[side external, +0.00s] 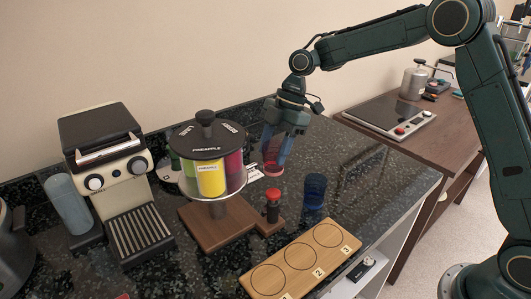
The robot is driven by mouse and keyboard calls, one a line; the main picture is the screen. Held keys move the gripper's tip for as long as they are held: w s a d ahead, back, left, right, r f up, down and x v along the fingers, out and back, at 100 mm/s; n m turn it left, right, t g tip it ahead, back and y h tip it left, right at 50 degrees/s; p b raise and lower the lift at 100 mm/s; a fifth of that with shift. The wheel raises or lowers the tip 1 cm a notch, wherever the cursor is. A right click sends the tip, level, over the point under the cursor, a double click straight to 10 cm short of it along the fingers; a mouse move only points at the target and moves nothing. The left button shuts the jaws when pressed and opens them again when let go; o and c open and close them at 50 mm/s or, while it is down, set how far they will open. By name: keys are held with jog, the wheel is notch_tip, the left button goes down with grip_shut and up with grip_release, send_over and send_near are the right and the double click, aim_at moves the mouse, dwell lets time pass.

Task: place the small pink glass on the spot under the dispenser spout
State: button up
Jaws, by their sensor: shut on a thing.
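The small pink glass (273,169) is between the fingers of my gripper (277,152), which is shut on it. It looks roughly upright, held beside the right side of the dispenser, and the fingers cover part of it. The dispenser (207,155) is a round drum with coloured sections, a black lid and a wooden base (213,226). A red-topped dark piece (273,207) stands at the base's right end. I cannot clearly make out the spout or the spot under it.
A blue glass (314,190) stands on the dark counter right of the dispenser. A wooden board (303,258) with numbered circles lies at the front. A coffee machine (112,165) stands at the left. The counter right of the blue glass is clear.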

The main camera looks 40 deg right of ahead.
aim_at(270, 166)
notch_tip(270, 166, down, 5)
jog(key=shift+f, duration=0.1)
jog(key=shift+a, duration=0.65)
jog(key=shift+a+f, duration=0.2)
jog(key=shift+a, duration=0.5)
jog(key=shift+a+f, duration=0.2)
jog(key=shift+a, duration=0.45)
jog(key=shift+f, duration=0.15)
jog(key=o, duration=1)
jog(key=shift+f, duration=0.15)
jog(key=shift+o, duration=0.2)
